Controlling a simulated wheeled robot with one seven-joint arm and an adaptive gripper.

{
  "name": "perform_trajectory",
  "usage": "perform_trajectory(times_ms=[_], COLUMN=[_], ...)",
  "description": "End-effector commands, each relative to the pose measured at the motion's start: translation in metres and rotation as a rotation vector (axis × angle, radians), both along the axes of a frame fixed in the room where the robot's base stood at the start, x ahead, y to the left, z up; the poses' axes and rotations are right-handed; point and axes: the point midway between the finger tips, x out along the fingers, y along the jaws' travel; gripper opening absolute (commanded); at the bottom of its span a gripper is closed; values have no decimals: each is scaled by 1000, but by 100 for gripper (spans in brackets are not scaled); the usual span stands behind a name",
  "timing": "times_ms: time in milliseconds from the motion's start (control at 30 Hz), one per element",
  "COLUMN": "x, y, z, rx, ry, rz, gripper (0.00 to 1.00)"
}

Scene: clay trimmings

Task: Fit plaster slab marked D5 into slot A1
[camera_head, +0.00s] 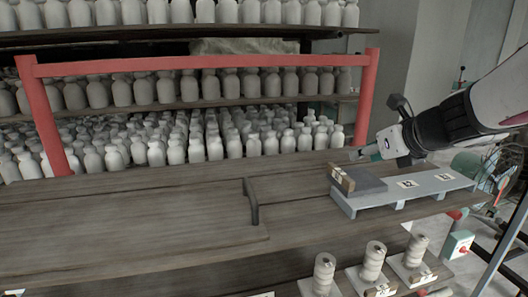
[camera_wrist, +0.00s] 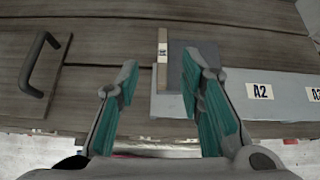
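A dark grey slab (camera_head: 366,182) with a wooden strip (camera_head: 342,180) along its left edge lies on the left end of a pale grey rack (camera_head: 405,199). The strip bears a small white label, too small to read. The slab also shows in the wrist view (camera_wrist: 176,68). The rack carries labels A2 (camera_head: 408,184) and A3 (camera_head: 444,177); no A1 label shows, and the slab covers the rack's left end. My gripper (camera_head: 366,152) is above and behind the slab. In the wrist view my gripper (camera_wrist: 161,64) is open, its green-padded fingers apart, with nothing visibly held.
A dark handle (camera_head: 251,201) stands up from the wooden bench (camera_head: 150,215) left of the rack. A red frame (camera_head: 200,62) rises behind it, before shelves of white bottles (camera_head: 230,143). Pale spools (camera_head: 373,262) stand on labelled bases below. The bench's left part is clear.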

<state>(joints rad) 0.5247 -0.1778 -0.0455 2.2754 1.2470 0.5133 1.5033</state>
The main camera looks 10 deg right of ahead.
Motion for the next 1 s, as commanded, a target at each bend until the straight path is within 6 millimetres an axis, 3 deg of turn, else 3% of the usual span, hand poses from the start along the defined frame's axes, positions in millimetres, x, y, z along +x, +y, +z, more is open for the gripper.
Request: perform_trajectory(times_ms=[167, 300, 400, 533, 700, 833, 1000], x=[-26, -77, -119, -168, -204, -214, -215], y=[67, 131, 157, 166, 157, 151, 150], z=[5, -2, -12, -25, -33, -35, -36], rx=[-351, -833, -1181, -1584, -1924, -2027, -2043], ry=[19, 14, -3, -25, -31, -25, -22], rz=[401, 935, 1318, 1760, 2143, 2269, 2292], gripper=[35, 35, 35, 35, 35, 35, 35])
